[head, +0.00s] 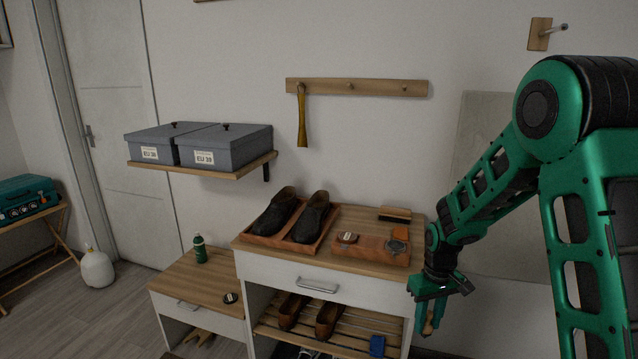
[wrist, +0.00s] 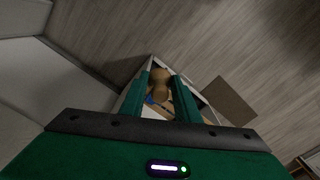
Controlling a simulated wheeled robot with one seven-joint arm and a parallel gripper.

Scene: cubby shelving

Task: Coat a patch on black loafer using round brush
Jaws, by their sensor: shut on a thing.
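Two black loafers stand side by side in an orange-brown tray (head: 263,239) on top of the wooden cabinet in the head view, the left one (head: 275,213) and the right one (head: 313,217). My gripper (head: 429,312) is low beside the cabinet's right end, apart from the shoes. It is shut on a small tan wooden piece (head: 428,326), which looks like the round brush. In the wrist view the tan rounded piece (wrist: 159,84) sits between the fingers of my gripper (wrist: 164,78). Its bristles cannot be made out.
A second tray (head: 372,250) on the cabinet top holds a dark round tin (head: 397,246) and a small labelled wooden piece (head: 347,238). A flat brush (head: 395,214) lies behind it. Brown shoes (head: 328,318) stand on the slatted shelf below. A green bottle (head: 200,248) is at left.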

